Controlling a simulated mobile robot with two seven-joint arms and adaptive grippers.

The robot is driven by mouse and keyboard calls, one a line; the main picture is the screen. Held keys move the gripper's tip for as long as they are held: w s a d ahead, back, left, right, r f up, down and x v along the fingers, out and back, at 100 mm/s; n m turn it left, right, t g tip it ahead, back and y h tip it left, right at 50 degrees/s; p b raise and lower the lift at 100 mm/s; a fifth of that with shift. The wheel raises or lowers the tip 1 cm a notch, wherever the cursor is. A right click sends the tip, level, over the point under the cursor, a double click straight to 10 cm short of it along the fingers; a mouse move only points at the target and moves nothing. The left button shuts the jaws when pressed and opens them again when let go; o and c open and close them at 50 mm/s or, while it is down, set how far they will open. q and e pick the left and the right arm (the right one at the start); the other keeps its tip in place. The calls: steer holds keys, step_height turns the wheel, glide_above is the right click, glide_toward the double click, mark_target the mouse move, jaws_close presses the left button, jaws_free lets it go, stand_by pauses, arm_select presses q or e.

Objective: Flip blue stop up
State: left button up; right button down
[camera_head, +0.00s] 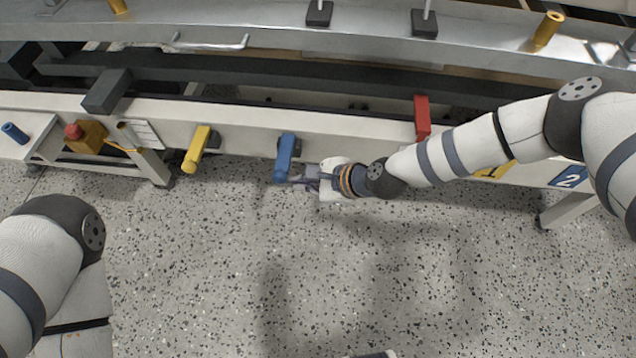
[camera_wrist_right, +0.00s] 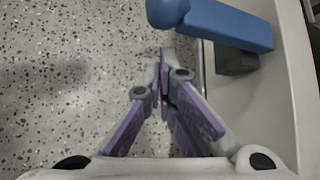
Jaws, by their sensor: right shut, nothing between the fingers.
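The blue stop (camera_head: 286,157) is a blue bar with a rounded end on the front of the white rail, pointing down and outward in the head view. In the right wrist view the blue stop (camera_wrist_right: 222,22) lies across the top, ahead of the fingertips, on a dark block. My right gripper (camera_head: 290,180) is beside the lower end of the stop, at its right. In the right wrist view the gripper (camera_wrist_right: 165,58) is shut and empty, its tips a little short of the stop. I cannot tell whether they touch. My left gripper is not in view; only my left arm shows.
A yellow stop (camera_head: 197,148) is left of the blue one, and a red stop (camera_head: 422,117) stands to the right. The white rail (camera_head: 240,122) runs across the conveyor front. An orange box with a red button (camera_head: 84,135) is at far left. The speckled floor in front is clear.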

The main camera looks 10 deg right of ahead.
steer(key=shift+s+a+r, duration=0.2)
steer(key=shift+a+r, duration=0.2)
steer(key=shift+r, duration=0.3)
steer(key=shift+r, duration=0.1)
